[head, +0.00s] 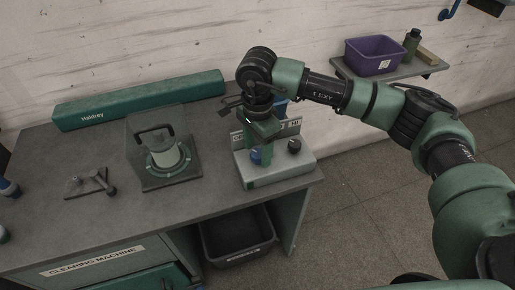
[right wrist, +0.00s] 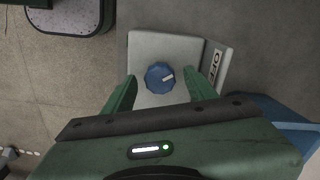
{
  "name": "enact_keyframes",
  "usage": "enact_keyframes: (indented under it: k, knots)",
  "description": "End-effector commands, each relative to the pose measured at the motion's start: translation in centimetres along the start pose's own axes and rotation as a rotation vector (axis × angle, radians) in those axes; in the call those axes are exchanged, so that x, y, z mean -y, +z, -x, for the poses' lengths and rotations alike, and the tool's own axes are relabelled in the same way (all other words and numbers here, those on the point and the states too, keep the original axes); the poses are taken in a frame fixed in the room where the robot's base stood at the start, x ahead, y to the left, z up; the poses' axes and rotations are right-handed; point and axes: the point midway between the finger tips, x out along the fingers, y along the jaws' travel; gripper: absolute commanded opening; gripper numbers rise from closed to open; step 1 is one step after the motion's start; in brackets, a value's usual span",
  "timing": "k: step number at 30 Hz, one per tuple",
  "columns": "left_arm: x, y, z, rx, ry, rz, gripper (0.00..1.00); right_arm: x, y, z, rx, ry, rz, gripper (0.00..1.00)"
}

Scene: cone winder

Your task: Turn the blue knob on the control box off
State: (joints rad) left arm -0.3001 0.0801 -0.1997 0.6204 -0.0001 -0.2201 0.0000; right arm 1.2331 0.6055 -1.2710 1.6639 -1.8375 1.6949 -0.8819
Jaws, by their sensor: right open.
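The control box (head: 280,174) is a light grey box at the right end of the table, with an upright label plate behind it. The blue knob (head: 256,156) is on its left part and a dark knob (head: 294,146) is to the right. In the right wrist view the blue knob (right wrist: 160,77) has a white pointer mark aimed right, towards the plate with "OFF" (right wrist: 215,62). My right gripper (right wrist: 163,92) is open, its fingers on either side of the blue knob with visible gaps. In the head view the gripper partly hides the box. My left gripper is not in view.
A clear-cased cone with a dark handle (head: 165,157) stands left of the box. A small metal fixture (head: 88,183) lies further left. A long green "Haldrey" case (head: 140,99) runs along the back. A black bin (head: 238,238) is below; a purple bin (head: 374,56) sits on a shelf.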

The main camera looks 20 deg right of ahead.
Motion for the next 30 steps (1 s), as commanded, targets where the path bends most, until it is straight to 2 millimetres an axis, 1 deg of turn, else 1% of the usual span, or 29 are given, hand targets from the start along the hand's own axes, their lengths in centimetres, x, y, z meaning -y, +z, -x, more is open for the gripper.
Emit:
enact_keyframes:
  k: [5, 9, 12, 15, 19, 30]
  knots:
    - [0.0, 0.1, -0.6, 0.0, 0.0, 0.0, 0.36, 0.1, 0.0, 2.5, -0.001, -0.005, 0.001, 0.57]
    - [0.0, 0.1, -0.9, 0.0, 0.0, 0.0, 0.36, 0.1, 0.0, 5.0, -0.001, -0.007, 0.001, 0.57]
    - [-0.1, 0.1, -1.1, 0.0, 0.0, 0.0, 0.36, 0.1, 0.0, 6.3, -0.001, -0.005, 0.001, 0.57]
    - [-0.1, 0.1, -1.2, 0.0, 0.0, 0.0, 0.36, 0.1, 0.0, 7.2, -0.001, -0.003, 0.001, 0.57]
    - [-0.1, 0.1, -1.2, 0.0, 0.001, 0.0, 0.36, 0.0, 0.0, 7.6, 0.0, -0.002, 0.001, 0.57]
    - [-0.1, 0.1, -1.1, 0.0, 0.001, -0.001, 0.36, 0.0, 0.0, 7.6, 0.0, -0.002, 0.001, 0.57]
